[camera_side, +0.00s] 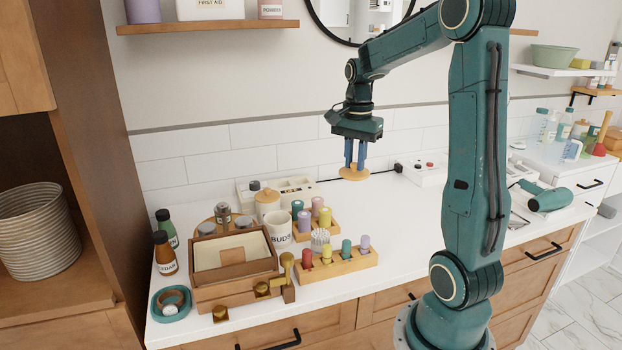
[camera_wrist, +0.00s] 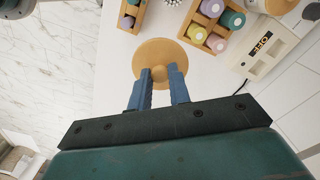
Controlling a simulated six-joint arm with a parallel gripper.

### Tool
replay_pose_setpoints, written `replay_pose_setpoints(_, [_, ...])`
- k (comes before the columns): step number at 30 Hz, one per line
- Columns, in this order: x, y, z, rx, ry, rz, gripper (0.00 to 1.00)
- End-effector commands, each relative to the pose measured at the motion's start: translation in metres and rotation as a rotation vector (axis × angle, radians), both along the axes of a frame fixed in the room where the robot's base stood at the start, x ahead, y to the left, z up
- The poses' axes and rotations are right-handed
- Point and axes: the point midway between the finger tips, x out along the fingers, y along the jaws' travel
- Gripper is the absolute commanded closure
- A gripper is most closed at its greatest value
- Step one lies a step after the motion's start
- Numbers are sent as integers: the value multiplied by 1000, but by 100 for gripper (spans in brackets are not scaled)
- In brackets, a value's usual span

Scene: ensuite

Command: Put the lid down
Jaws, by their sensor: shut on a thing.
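The lid is a round, flat wooden disc (camera_side: 354,174) with a small knob, and it also shows in the wrist view (camera_wrist: 161,50). My gripper (camera_side: 355,162) points down with its blue fingers closed on the knob; they also show in the wrist view (camera_wrist: 161,75). The lid hangs level over the rear middle of the white counter; its exact height is hard to tell. A white jar marked BUDS (camera_side: 279,233) without a lid stands to the left, apart from my gripper.
Wooden racks with coloured bottles (camera_side: 336,265) stand left of the lid. A wooden box (camera_side: 235,290) and brown bottle (camera_side: 164,256) are farther left. A white device (camera_side: 426,172) lies to the right. The counter (camera_side: 395,215) is clear in front of the lid.

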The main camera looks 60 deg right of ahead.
Motion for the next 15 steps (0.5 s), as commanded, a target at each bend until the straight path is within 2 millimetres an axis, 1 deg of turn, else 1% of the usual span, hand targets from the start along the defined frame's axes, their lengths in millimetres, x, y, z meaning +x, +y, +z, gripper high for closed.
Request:
replay_pose_setpoints(3, [-6, -1, -3, 0, 0, -1, 100])
replay_pose_setpoints(10, [-7, 0, -5, 1, 1, 0, 100])
replay_pose_setpoints(15, [-7, 0, -19, 2, 3, 0, 100])
